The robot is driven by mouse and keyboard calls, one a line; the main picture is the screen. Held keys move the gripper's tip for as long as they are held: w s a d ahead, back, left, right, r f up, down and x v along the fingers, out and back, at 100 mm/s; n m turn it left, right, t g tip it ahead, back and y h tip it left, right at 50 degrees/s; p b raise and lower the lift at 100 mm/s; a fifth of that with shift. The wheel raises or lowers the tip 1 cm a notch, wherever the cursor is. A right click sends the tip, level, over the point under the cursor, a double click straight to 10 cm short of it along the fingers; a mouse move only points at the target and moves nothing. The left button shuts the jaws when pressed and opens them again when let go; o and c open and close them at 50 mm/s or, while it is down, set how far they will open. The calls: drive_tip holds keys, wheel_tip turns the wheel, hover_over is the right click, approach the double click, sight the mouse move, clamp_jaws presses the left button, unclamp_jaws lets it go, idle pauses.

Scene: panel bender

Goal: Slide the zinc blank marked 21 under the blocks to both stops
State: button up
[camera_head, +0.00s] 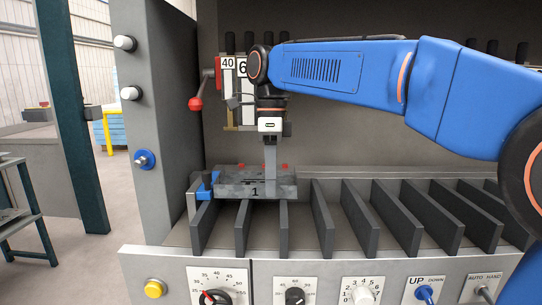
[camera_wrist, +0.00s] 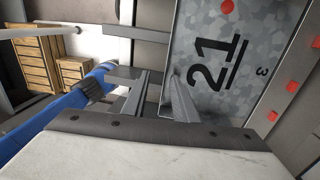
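The zinc blank (camera_wrist: 215,95) fills the right half of the wrist view, a mottled grey sheet with a large black underlined 21 and a red dot. In the head view the blank (camera_head: 232,180) lies at the left of the slatted bed, and only the 1 shows clearly. My gripper (camera_wrist: 157,80) has its two fingers apart, with the tips at the blank's edge in the wrist view. In the head view my gripper (camera_head: 270,193) points down over the blank and hides part of it. I cannot tell if the fingers touch it. Blocks (camera_head: 234,75) marked 40 and 6 hang behind my gripper.
A blue part (camera_head: 206,186) stands at the blank's left end. Red marks (camera_wrist: 291,86) line a grey rail beside the blank. Dark upright slats (camera_head: 370,222) run along the bed to the right. A red-knobbed lever (camera_head: 196,103) juts out left of the blocks.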

wheel_tip(320, 180, up, 11)
drive_tip(key=w, duration=0.1)
idle(0.3)
drive_tip(key=shift+f, duration=0.1)
